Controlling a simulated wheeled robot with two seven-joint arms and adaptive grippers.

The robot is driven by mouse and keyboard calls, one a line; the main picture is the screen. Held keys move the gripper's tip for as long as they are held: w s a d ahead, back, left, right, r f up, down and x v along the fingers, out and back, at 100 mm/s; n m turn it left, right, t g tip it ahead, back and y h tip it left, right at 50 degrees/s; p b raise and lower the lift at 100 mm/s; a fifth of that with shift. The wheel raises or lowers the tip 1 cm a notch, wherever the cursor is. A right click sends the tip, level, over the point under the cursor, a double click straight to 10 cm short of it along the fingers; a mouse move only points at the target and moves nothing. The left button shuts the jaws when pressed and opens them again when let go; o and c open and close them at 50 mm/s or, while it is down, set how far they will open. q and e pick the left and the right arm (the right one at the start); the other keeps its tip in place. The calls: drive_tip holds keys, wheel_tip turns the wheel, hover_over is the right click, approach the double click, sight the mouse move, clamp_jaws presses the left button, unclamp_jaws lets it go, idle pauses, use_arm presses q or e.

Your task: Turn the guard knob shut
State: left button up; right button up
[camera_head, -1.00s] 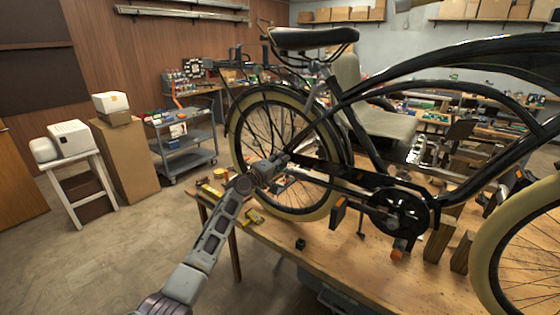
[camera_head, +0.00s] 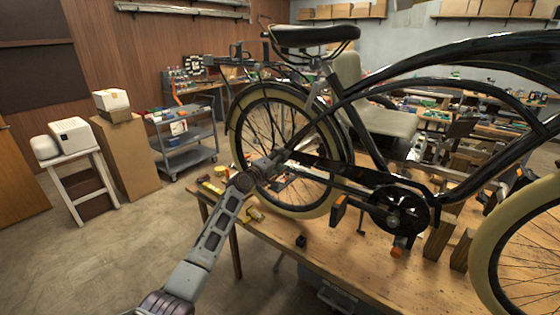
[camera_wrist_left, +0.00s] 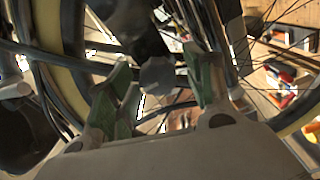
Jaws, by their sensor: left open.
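A grey, lobed knob (camera_wrist_left: 157,76), which looks like the guard knob, shows in the left wrist view. It sits between the green-padded fingers of my left gripper (camera_wrist_left: 160,88), with gaps on both sides. The gripper is open and is not closed on the knob. In the head view my left gripper (camera_head: 270,164) is at the rear wheel (camera_head: 241,140), near the rear end of the black chain guard (camera_head: 340,184). The knob is too small and hidden by the gripper to make out there. How far it is turned cannot be told. My right gripper is not in view.
The black bicycle frame (camera_head: 362,138) stands over a wooden workbench (camera_head: 325,252). Spokes and frame tubes crowd the gripper. A small black block (camera_head: 300,241) and yellow tools (camera_head: 212,187) lie on the bench.

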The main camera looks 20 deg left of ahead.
use_arm(q)
drive_tip(key=shift+s+a, duration=0.1)
drive_tip(key=shift+s, duration=0.05)
drive_tip(key=v, duration=1.1)
drive_tip(key=shift+s, duration=0.35)
drive_tip(key=shift+m, duration=0.3)
idle(0.6)
